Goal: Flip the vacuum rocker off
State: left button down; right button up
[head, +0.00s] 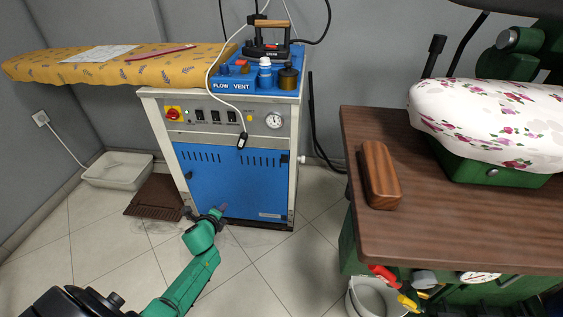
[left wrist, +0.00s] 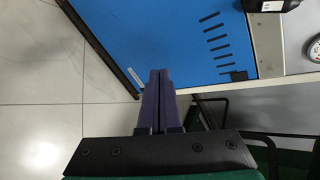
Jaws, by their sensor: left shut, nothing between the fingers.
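The steam station (head: 232,185) stands at the back centre, with a blue front door and a grey control panel (head: 255,124) above it. Several black rocker switches (head: 215,116) sit in a row on that panel; their labels are too small to read, so I cannot tell which is the vacuum one. My left gripper (head: 221,209) is low in front of the blue door, well below the switches. In the left wrist view its purple fingers (left wrist: 160,80) are together and empty, with the blue door (left wrist: 185,40) beyond. My right gripper is out of view.
A black pendant (head: 242,141) hangs on a white cable over the panel. A brown wooden table (head: 450,220) stands at the right. A padded ironing board (head: 120,65) extends left.

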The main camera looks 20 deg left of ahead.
pick_arm(q)
jog(key=w+a+r+m+t+b, duration=0.1)
jog(key=w+r+m+t+b, duration=0.2)
jog(key=r+m, duration=0.3)
jog(key=w+a+r+m+t+y+b, duration=0.1)
jog(key=w+r+m+t+b, duration=0.3)
jog(key=r, duration=1.1)
jog(key=a+m, duration=0.1)
jog(key=m, duration=0.2)
jog(key=shift+w+a+y+b, duration=0.2)
jog(key=shift+w+y+b, duration=0.05)
jog(key=shift+y+b, duration=0.1)
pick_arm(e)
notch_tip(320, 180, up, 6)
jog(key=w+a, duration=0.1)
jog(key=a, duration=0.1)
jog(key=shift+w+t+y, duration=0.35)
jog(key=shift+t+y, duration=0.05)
